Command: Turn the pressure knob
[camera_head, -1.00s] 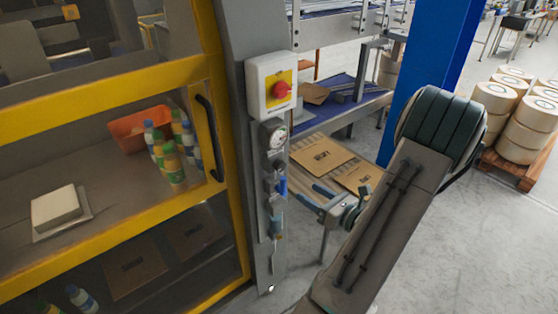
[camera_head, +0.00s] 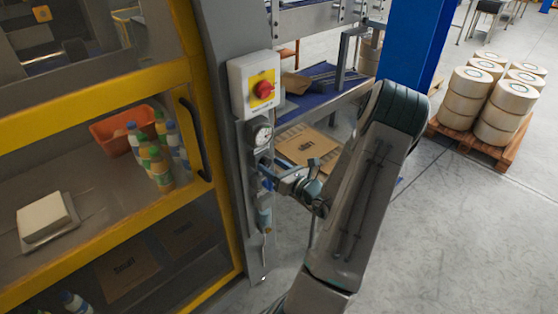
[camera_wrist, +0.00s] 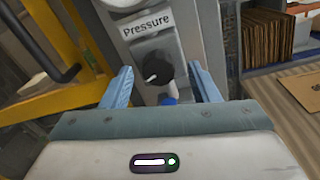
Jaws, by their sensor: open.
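The pressure knob (camera_wrist: 154,69) is black with a white pointer mark and sits on a grey panel below a white "Pressure" label (camera_wrist: 147,24) in the wrist view. My gripper (camera_wrist: 158,82) is open, with one blue finger to the left of the knob and one to its right, apart from it. Something blue shows just below the knob. In the head view my gripper (camera_head: 268,175) is close to the panel under the round gauge (camera_head: 262,133) and hides the knob there.
A red rotary switch (camera_head: 264,90) on a white and yellow box is above the gauge. A yellow-framed guard door with a black handle (camera_head: 195,140) stands to the left. A conveyor with cardboard (camera_head: 308,147) is behind my arm.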

